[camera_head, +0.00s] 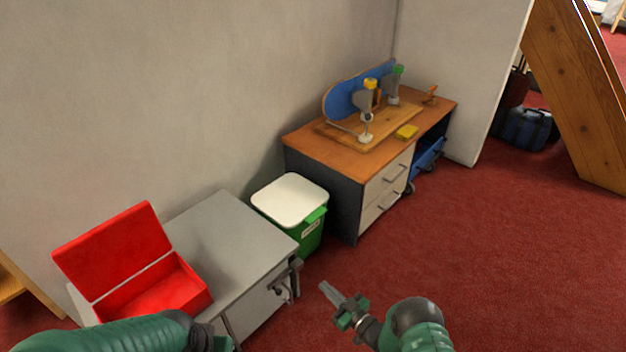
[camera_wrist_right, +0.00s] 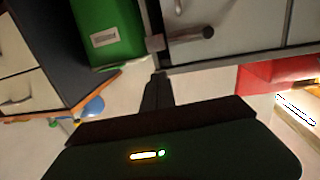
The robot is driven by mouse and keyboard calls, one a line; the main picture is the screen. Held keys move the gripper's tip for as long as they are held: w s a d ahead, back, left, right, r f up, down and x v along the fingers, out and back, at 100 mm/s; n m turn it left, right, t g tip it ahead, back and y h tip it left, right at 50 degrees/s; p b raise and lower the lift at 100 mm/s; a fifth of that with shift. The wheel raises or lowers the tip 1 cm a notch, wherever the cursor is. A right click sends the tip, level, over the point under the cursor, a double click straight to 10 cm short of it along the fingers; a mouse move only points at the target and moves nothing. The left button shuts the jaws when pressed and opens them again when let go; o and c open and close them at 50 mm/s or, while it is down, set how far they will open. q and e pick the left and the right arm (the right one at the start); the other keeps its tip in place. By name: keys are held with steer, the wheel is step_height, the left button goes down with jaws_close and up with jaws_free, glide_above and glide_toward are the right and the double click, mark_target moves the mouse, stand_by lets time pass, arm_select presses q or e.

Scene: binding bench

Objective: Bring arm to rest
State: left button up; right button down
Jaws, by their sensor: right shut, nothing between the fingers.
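My right gripper (camera_head: 330,292) is shut and empty in the head view, held in the air over the red carpet, to the right of the grey bench. In the right wrist view its closed fingers (camera_wrist_right: 158,90) point toward the bench's front edge and handle (camera_wrist_right: 190,36); whether they touch it I cannot tell from that view. My left arm comes in at the lower left of the head view, in front of the red box, but its fingertips are not visible.
An open red box (camera_head: 115,250) stands on the grey bench (camera_head: 225,225). A green bin (camera_head: 310,236) with a white lid is beside it. Carpet (camera_head: 500,260) at right is clear.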

steer(key=w+d+r+m+g+h+p, duration=0.1)
steer(key=w+d+r+h, duration=0.15)
steer(key=r, duration=0.35)
steer(key=w+d+r+m+h+p, duration=0.1)
steer(key=w+d+r+m+h, duration=0.1)
steer(key=d+r+h, duration=0.25)
steer(key=s+d+r+m+g+h+p, duration=0.1)
steer(key=s+d+r+m+g+h, duration=0.15)
steer(key=s+d+r, duration=0.35)
steer(key=s+d+r+m+g+h+p, duration=0.15)
steer(key=s+r+g, duration=0.35)
steer(key=s, duration=0.8)
steer(key=s+r+m+g+p, duration=0.1)
steer(key=s+r+g+p, duration=0.15)
steer(key=s+r, duration=0.75)
steer(key=w+p+v, duration=0.1)
steer(key=p+v, duration=1.5)
steer(key=p, duration=0.2)
steer(key=w+p+v, duration=0.2)
steer(key=p+v, duration=1.4)
steer(key=p, duration=0.2)
steer(key=shift+w+a+r, duration=0.35)
steer(key=shift+a, duration=0.05)
